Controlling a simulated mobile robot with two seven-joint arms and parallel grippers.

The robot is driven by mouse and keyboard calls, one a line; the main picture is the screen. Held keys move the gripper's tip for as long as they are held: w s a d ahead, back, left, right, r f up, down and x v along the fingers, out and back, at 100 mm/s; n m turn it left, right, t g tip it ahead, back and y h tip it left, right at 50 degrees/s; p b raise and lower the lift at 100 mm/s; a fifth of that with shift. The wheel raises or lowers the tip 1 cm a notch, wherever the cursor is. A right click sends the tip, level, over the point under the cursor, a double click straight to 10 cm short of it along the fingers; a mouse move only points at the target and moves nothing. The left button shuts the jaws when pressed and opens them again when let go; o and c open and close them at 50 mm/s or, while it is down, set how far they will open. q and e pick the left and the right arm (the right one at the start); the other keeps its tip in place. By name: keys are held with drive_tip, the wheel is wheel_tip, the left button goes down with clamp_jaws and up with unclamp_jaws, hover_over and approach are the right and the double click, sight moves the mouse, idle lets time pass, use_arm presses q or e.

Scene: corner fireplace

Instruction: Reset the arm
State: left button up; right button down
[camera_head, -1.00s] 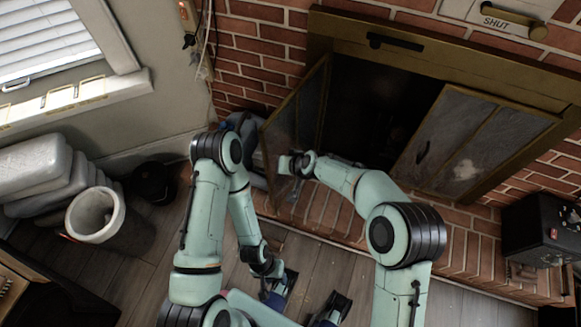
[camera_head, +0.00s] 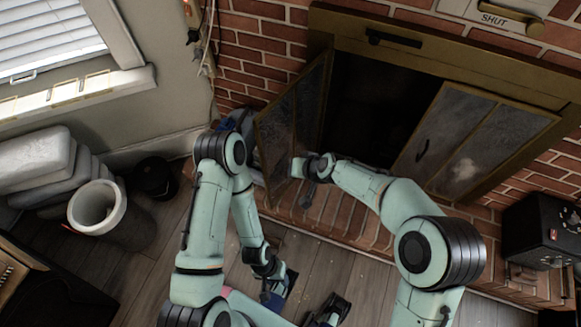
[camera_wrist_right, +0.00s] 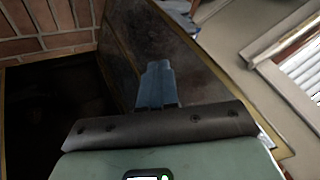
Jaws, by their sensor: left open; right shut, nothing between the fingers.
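My left arm (camera_head: 207,215) comes up from the lower left and bends down again at its raised elbow. My left gripper (camera_head: 308,292) is low in the middle of the head view, open, above the wooden floor. My right arm (camera_head: 385,195) reaches from the lower right toward the open left glass door (camera_head: 276,130) of the fireplace. In the right wrist view my right gripper (camera_wrist_right: 157,70) is shut and empty, with its blue-grey fingers in front of the door's glass. I cannot tell whether they touch it.
A black box (camera_head: 540,230) is at the right. A grey bin (camera_head: 97,207) and stacked pale cushions (camera_head: 45,165) are at the left.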

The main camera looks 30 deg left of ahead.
drive_tip(key=r, duration=0.1)
drive_tip(key=s+d+r, duration=0.1)
drive_tip(key=r, duration=0.1)
drive_tip(key=s+d+r, duration=0.1)
drive_tip(key=shift+s+r, duration=0.25)
drive_tip(key=shift+r, duration=0.1)
drive_tip(key=shift+d, duration=0.1)
drive_tip(key=s+d+f+m+g+h+p, duration=0.1)
drive_tip(key=s+d+f+m+p, duration=0.1)
drive_tip(key=d+f, duration=0.65)
drive_tip(key=s+d+f+m+h+p, duration=0.2)
drive_tip(key=s+d+f+m+p, duration=0.1)
drive_tip(key=d+f, duration=0.55)
drive_tip(key=s+d+f+m+g+p, duration=0.2)
drive_tip(key=s+d+m+p, duration=0.2)
drive_tip(key=s+d, duration=0.9)
drive_tip(key=s, duration=0.4)
drive_tip(key=shift+d+m, duration=0.2)
drive_tip(key=shift+m, duration=0.1)
